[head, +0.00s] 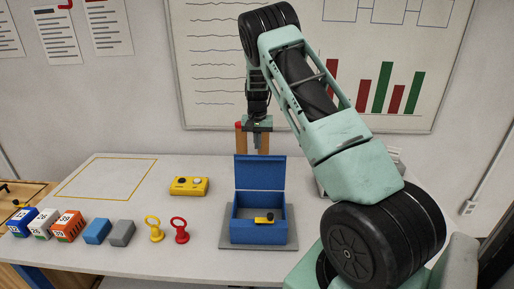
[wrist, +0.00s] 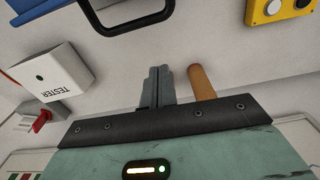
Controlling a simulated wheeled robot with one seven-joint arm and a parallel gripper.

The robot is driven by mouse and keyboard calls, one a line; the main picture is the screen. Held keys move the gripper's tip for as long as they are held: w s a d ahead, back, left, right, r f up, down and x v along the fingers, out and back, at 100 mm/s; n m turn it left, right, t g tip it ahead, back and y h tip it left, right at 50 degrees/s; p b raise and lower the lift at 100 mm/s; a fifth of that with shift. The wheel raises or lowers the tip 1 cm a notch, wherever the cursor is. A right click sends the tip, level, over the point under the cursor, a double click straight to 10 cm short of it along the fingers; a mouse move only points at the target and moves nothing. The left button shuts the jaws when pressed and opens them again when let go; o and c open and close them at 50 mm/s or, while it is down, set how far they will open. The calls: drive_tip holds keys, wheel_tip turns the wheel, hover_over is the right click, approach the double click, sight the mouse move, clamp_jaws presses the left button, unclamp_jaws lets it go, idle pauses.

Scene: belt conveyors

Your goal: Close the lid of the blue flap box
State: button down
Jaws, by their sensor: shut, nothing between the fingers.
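The blue flap box (head: 258,232) stands on a grey plate on the table, its lid (head: 260,172) open and upright at the back. A small yellow part with a black knob (head: 265,219) shows at the box opening. My gripper (head: 257,127) is behind and above the raised lid, pointing down and apart from it. In the wrist view its grey fingers (wrist: 159,74) are together with nothing between them. A piece of blue (wrist: 45,10) and a black loop handle (wrist: 132,18) show at the wrist view's top edge.
A brown peg (wrist: 202,83) shows beside my fingers. A yellow button box (head: 188,186) stands left of the blue box. A white tester box (wrist: 54,78) is near the gripper. Coloured blocks and two ring-topped pegs line the front left. The back left table is clear.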

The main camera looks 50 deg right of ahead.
sight(260, 170)
drive_tip(key=shift+s+a+f+p, duration=0.5)
drive_tip(key=shift+s+a+p, duration=0.1)
drive_tip(key=shift+a+p, duration=0.2)
drive_tip(key=shift+s+a+f+p, duration=0.5)
drive_tip(key=shift+a+p, duration=0.2)
drive_tip(key=shift+p, duration=0.2)
drive_tip(key=shift+s+a+b, duration=0.1)
drive_tip(key=shift+s+b, duration=0.05)
drive_tip(key=shift+b, duration=0.15)
